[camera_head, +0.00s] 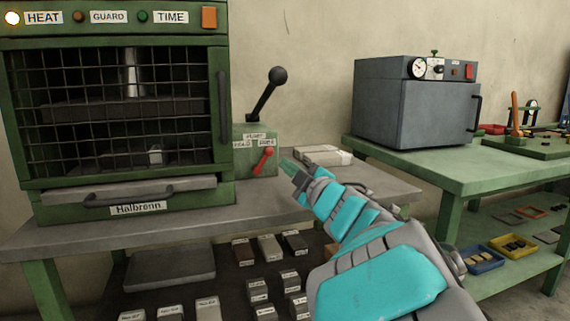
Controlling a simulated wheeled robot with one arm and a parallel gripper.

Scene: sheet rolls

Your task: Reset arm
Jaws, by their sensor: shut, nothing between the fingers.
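My arm reaches in from the bottom right, in teal and grey. My gripper (287,166) is at its far end, just right of and below the red lever (263,160) on the green press's side box (255,148). The gripper is shut and holds nothing. I cannot tell whether its tip touches the box or is apart from it. The press (120,110) has its mesh guard (60,75) in front, with a dark plate and a pale upright part behind it.
A black-knobbed lever (268,92) rises from the side box. A pale block (323,155) lies on the grey bench (200,215) behind my gripper. Several labelled blocks fill the lower shelf. A grey oven (415,100) stands on a green table (470,165) at right, with trays below.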

